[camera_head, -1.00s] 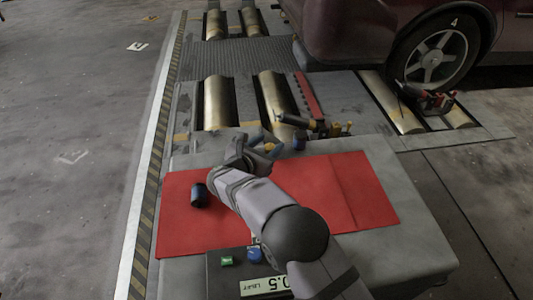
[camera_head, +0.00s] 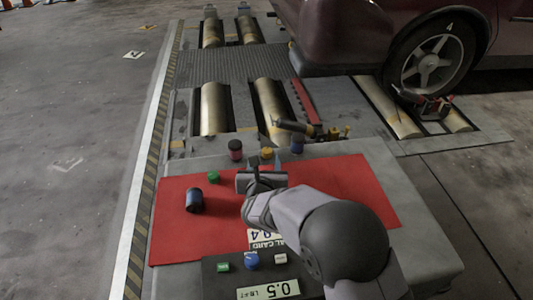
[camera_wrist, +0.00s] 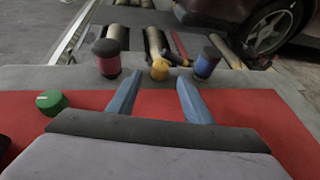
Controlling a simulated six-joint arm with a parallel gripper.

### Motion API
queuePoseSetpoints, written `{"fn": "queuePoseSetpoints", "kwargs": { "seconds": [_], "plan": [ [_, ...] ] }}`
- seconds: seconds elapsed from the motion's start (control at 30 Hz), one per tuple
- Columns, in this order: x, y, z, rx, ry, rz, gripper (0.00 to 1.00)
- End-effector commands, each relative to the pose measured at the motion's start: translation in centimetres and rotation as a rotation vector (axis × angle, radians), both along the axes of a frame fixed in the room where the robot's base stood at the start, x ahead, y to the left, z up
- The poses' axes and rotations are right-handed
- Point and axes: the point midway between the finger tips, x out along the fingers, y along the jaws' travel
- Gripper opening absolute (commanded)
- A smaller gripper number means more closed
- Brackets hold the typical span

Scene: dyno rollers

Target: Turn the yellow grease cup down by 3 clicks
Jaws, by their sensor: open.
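The yellow grease cup (camera_head: 267,153) stands at the far edge of the bench, between a red cup (camera_head: 235,149) and a blue cup (camera_head: 297,147), both dark-topped. In the wrist view the yellow cup (camera_wrist: 159,70) lies straight ahead, centred beyond the blue fingertips. My gripper (camera_wrist: 159,82) is open and empty, its fingers apart and pointing at the cup. They do not appear to touch it. In the head view my gripper (camera_head: 266,168) is just on the near side of the cup, over the red mat, and partly hides the cup's lower part.
A green knob (camera_head: 214,177) and a dark cylinder (camera_head: 195,200) are on the red mat (camera_head: 180,240) to the left. A panel (camera_head: 230,271) with buttons and a 0.5 display is at the front. A dark-handled tool (camera_head: 296,127) lies behind the cups. The mat's right side is clear.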

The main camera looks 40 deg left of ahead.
Motion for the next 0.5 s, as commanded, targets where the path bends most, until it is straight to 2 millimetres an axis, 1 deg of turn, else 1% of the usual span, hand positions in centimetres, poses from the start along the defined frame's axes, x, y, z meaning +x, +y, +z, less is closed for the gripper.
{"fn": "queuePoseSetpoints", "kwargs": {
  "seconds": [0.17, 0.5],
  "plan": [
    [1.0, 0.6, -0.6, 0.000, -0.001, -0.003, 0.46],
    [4.1, 2.5, -2.1, 0.001, -0.001, -0.004, 0.46]
  ]
}}
